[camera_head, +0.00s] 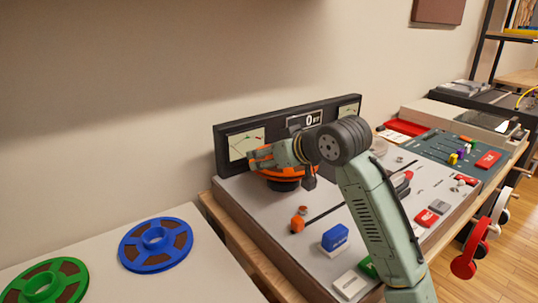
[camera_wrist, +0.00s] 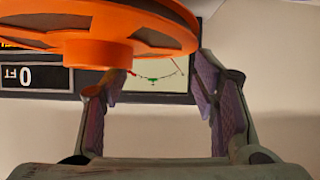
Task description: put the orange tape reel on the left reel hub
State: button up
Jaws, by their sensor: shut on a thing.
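The orange tape reel (camera_head: 272,173) is at the left part of the grey deck, low in front of the left meter. It is partly hidden by my gripper (camera_head: 264,157), which is shut on it. In the wrist view the reel (camera_wrist: 125,22) fills the top, with its round hub hanging into view by the left finger of my gripper (camera_wrist: 155,88). A dark round shape, likely the left reel hub (camera_head: 284,185), shows just under the reel. I cannot tell whether the reel touches it or is seated on it.
A blue reel (camera_head: 131,259) and a green reel (camera_head: 22,289) lie on the white surface at left. The meter panel (camera_head: 217,142) stands close behind my gripper. A blue block (camera_head: 335,238) and orange knob (camera_head: 297,225) are on the deck in front.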

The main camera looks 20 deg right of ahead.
jog(key=shift+f, duration=0.3)
jog(key=o, duration=1.9)
jog(key=shift+c, duration=0.2)
